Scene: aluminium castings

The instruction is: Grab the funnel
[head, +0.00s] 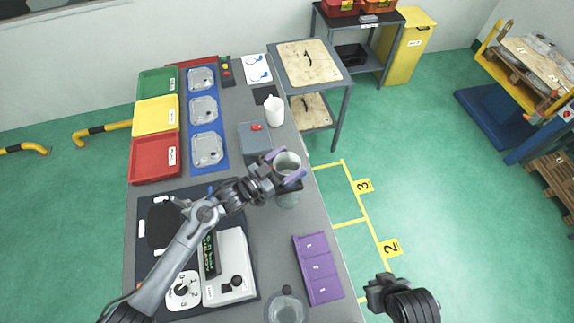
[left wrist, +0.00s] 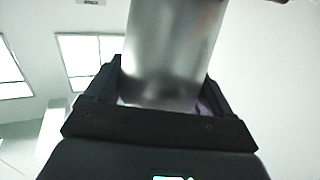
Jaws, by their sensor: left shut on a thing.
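My left gripper (head: 284,168) has purple fingertips and is shut on a grey, open-topped cylindrical thing (head: 288,199) above the right edge of the bench. In the left wrist view this grey cylinder (left wrist: 172,50) stands between the fingers with a smooth, metallic wall. I cannot tell from its shape whether it is the funnel. Another round grey vessel (head: 286,307) is at the bench's near end, partly cut off by the frame. My right gripper (head: 381,293) is at the lower right, beyond the bench edge; its fingers are not clear.
A white jug (head: 275,113) and a grey box with a red button (head: 254,141) stand behind the left gripper. A purple tray (head: 318,268) lies nearer, by a white scale (head: 229,265). Red, yellow (head: 156,116) and green bins line the left side.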

